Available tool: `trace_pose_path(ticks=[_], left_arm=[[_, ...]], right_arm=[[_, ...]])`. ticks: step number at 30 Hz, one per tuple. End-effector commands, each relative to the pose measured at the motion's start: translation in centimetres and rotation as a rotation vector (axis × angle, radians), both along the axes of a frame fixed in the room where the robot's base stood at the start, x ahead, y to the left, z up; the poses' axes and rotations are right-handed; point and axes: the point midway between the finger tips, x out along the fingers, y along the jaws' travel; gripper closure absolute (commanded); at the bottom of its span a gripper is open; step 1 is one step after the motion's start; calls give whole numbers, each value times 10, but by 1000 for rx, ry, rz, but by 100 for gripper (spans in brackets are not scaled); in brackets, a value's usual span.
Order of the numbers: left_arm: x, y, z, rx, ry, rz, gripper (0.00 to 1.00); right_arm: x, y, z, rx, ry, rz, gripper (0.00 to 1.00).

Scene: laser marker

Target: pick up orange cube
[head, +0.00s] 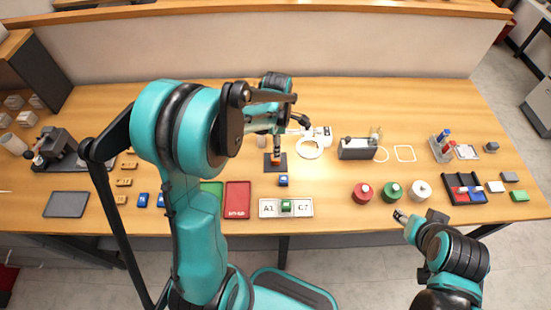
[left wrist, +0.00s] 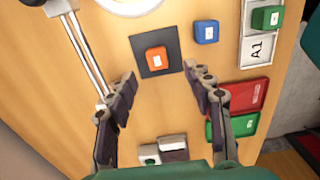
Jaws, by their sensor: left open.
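An orange cube (head: 276,160) sits on a dark square pad (head: 282,168) near the middle of the table. In the left wrist view the cube (left wrist: 157,58) lies on the pad (left wrist: 143,43), just beyond my fingertips. My left gripper (head: 277,144) is above the cube, pointing down. In the left wrist view this gripper (left wrist: 163,78) is open and empty, its fingers spread wider than the cube. My right gripper (head: 400,216) is at the table's front edge at right, away from the cube; its fingers are too small to judge.
A blue cube (head: 283,181) stands just in front of the pad. A green cube (head: 286,205) sits on a plate marked A1 and C7 (head: 302,212). A red tray (head: 237,198) lies left of it. A white ring (head: 310,148) is right of the pad.

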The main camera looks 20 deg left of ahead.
Motion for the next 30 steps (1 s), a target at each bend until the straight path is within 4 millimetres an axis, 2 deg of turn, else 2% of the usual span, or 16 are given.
trace_pose_path(ticks=[3, 8, 15, 23, 27, 28, 30], left_arm=[[0, 0, -17, 0, 0, 1, 48], [1, 2, -30, 0, -1, 0, 48], [3, 5, -66, 1, -2, -2, 48], [3, 5, -69, 1, -2, -3, 48], [3, 5, -69, 0, -2, -3, 85], [3, 5, -69, 0, -2, -3, 89], [3, 5, -69, 0, -2, -3, 89]], right_arm=[[0, 0, -6, 0, 0, 0, 55], [0, 0, -11, 0, 0, 0, 55], [0, 0, -25, 0, 0, 0, 55], [0, 0, -24, 0, 0, 0, 55], [0, 0, -24, 0, 0, 0, 55], [0, 0, -24, 0, 0, 0, 55], [0, 0, -24, 0, 0, 0, 55]])
